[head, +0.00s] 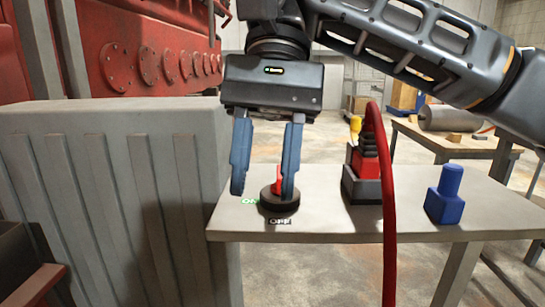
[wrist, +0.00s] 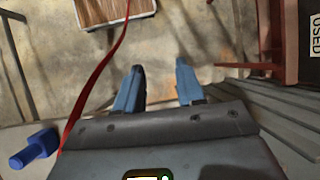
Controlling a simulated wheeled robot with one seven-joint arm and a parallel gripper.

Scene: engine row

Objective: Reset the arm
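My gripper (head: 262,193) hangs over the near left part of the grey table (head: 325,225), its two blue fingers spread apart. The right finger overlaps a red switch handle (head: 277,182) on a round black base (head: 279,203), marked ON at its left and OFF in front. I cannot tell whether that finger touches the handle. In the wrist view my gripper (wrist: 160,66) is also open, with only floor between its fingers and no switch visible.
A red plug-like device in a dark holder (head: 366,188) stands right of the switch, with a red cable (head: 388,215) rising in front. A blue block-shaped part (head: 445,197) stands farther right. A grey ribbed cabinet (head: 110,190) borders the table's left. Red engine (head: 150,50) stands behind.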

